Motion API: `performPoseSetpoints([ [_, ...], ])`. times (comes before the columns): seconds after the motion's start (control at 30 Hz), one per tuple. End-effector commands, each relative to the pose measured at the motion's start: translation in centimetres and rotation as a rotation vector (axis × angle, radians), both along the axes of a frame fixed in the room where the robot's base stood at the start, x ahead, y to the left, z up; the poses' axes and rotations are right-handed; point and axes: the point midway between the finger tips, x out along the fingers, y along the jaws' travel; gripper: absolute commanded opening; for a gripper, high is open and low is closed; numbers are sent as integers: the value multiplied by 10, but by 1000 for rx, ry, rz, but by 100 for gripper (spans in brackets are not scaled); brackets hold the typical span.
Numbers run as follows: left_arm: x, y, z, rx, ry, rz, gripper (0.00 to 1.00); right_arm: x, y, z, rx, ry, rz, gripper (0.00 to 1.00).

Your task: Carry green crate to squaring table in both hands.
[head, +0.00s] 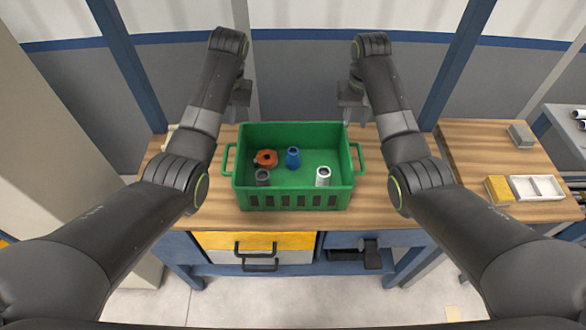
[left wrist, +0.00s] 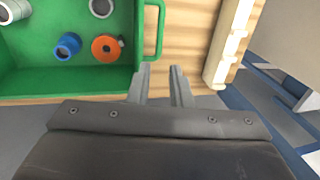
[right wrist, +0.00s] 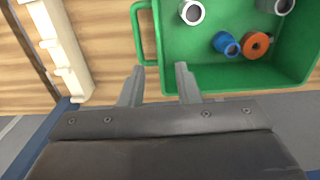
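The green crate (head: 290,200) stands on the wooden workbench in the head view, with a loop handle on its left side (head: 227,160) and one on its right side (head: 359,158). Inside it lie an orange ring (head: 265,158), a blue fitting (head: 293,157) and two grey or white pipe pieces. My left gripper (left wrist: 162,75) is open and empty, its fingers just short of the crate's handle (left wrist: 153,30) in the left wrist view. My right gripper (right wrist: 160,75) is open and empty, with the other handle (right wrist: 141,35) just ahead of its fingers.
The crate's workbench (head: 400,205) has bare wood around the crate. A second wooden table (head: 480,140) at right holds a yellow block (head: 498,189), a white tray (head: 537,198) and a grey block (head: 521,135). Cream notched racks lie beside the crate in the left wrist view (left wrist: 232,40) and right wrist view (right wrist: 58,50).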

Motion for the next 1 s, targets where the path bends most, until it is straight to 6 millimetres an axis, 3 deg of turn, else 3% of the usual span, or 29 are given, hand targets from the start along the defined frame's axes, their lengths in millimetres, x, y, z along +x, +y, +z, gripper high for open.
performPoseSetpoints([
  [0.37, -1, 3, -12, 0, 2, 0, 19, -1, 0, -12, 0, 4, -1, 30],
  [1.0, -1, 26, -125, 1, 3, 1, 19, -1, 0, -127, -1, 3, 0, 30],
])
